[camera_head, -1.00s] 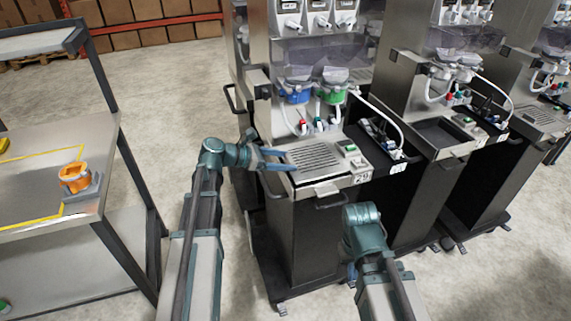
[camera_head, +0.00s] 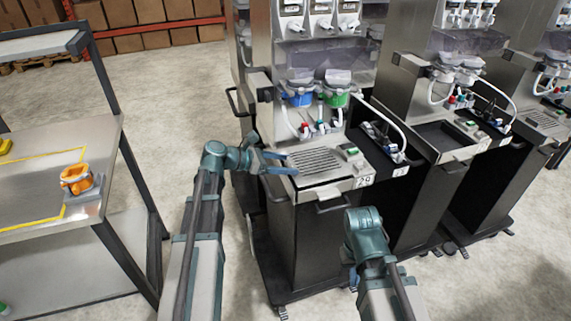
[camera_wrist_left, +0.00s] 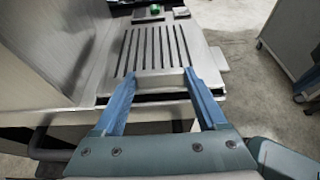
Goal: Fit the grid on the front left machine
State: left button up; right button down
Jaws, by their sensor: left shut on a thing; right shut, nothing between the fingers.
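The grid (camera_head: 314,160) is a grey slotted metal plate at the drip tray of the front left machine (camera_head: 312,230), which bears the label 29. In the left wrist view the grid (camera_wrist_left: 152,48) lies ahead, with its near block between my fingers. My left gripper (camera_head: 290,163) is shut on the grid's near left edge, and its two blue fingers (camera_wrist_left: 160,88) show on both sides of that block. A dark gap shows below the grid's near edge; I cannot tell if it lies fully seated. My right gripper (camera_head: 352,277) is low in front of the machine, its fingers mostly hidden, shut and empty.
A green switch (camera_head: 350,150) sits right of the grid. Blue (camera_head: 298,98) and green (camera_head: 337,99) collars and hoses hang above. The neighbouring machine (camera_head: 445,137) has an open dark tray. A steel bench (camera_head: 30,200) with an orange part (camera_head: 76,179) stands left. Floor between is clear.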

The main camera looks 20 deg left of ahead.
pick_arm(q)
jog(key=shift+f+b, duration=0.6)
jog(key=shift+f, duration=0.05)
jog(key=o, duration=1.5)
jog(key=shift+o, duration=0.2)
jog(key=shift+r, duration=0.1)
jog(key=p+v, duration=0.5)
jog(key=v, duration=0.8)
jog(key=shift+s+a, duration=0.2)
jog(key=shift+a, duration=0.1)
jog(key=shift+r, duration=0.1)
